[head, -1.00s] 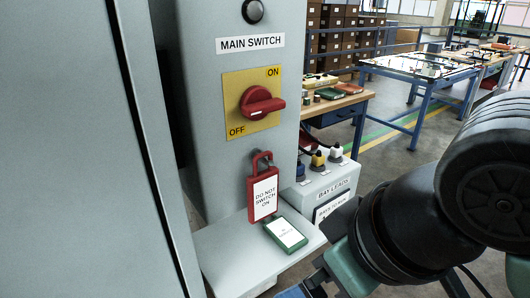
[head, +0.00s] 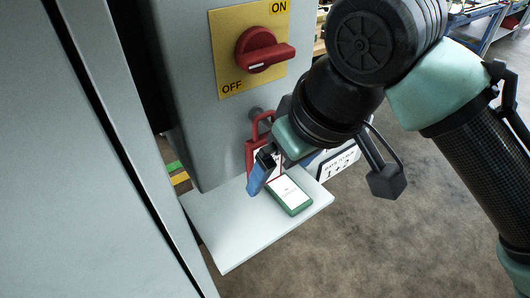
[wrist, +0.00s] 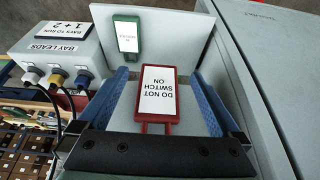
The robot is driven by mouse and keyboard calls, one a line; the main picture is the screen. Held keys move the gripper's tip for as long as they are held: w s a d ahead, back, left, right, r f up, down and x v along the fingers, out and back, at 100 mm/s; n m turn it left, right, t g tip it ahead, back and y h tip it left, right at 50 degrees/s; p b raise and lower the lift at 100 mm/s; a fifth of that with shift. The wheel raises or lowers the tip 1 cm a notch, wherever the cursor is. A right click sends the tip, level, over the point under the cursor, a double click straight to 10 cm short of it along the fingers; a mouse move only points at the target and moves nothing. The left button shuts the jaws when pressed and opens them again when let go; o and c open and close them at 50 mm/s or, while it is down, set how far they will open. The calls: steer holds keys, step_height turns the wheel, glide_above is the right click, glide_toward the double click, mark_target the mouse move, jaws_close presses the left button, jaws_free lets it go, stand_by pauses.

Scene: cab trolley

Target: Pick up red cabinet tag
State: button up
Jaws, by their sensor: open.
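The red cabinet tag (head: 250,158) reads DO NOT SWITCH ON and hangs by its loop below the red rotary switch (head: 262,50) in the head view. My gripper (head: 264,172) is in front of it and hides much of it. In the wrist view the tag (wrist: 158,96) shows between the two blue fingers of my gripper (wrist: 160,76). The fingers are open, with a gap on each side of the tag. A green tag (head: 290,196) lies flat on the shelf just below, and also shows in the wrist view (wrist: 127,37).
The pale shelf (head: 232,238) juts out from the cabinet under the tag. A grey cabinet door or panel (head: 85,200) stands close on the left. In the wrist view, a BAY LEADS box (wrist: 62,53) with several plugs is at left. Open floor lies to the right.

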steer(key=w+a, duration=0.2)
steer(key=w, duration=0.1)
steer(key=shift+w+a+p, duration=0.2)
steer(key=shift+p, duration=0.1)
steer(key=shift+w+a+f, duration=0.1)
steer(key=shift+f, duration=0.4)
steer(key=c, duration=1.3)
